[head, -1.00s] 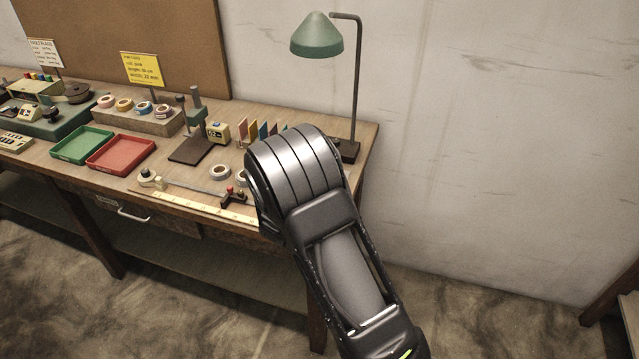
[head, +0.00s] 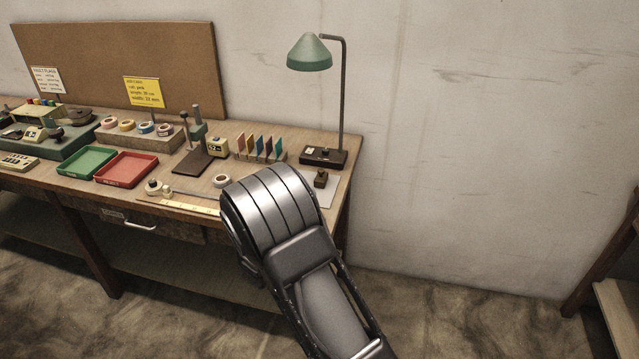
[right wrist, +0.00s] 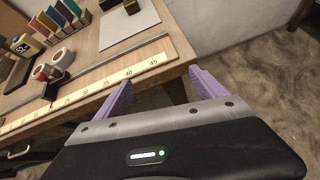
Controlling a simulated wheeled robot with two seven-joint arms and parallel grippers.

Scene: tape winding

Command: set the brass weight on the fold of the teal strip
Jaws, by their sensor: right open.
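I cannot make out a teal strip or its fold in either view. A small pale, brass-toned piece with a dark top (head: 152,186) stands at the left end of the ruler in the head view; I cannot tell whether it is the brass weight. My right gripper (right wrist: 162,78) is open and empty in the right wrist view, its two purple fingers apart over the bench's front edge, near the ruler's right end. In the head view my right arm hides the fingers and part of the bench front. My left gripper is not in view.
A ruler (right wrist: 88,102) runs along the bench front beside a red-knobbed clamp (right wrist: 43,73) and a white tape roll (right wrist: 62,57). A grey sheet (right wrist: 128,27), a lamp (head: 310,53) and a dark block (head: 320,179) are at the right end. Red (head: 126,182) and green trays (head: 87,174) stand left.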

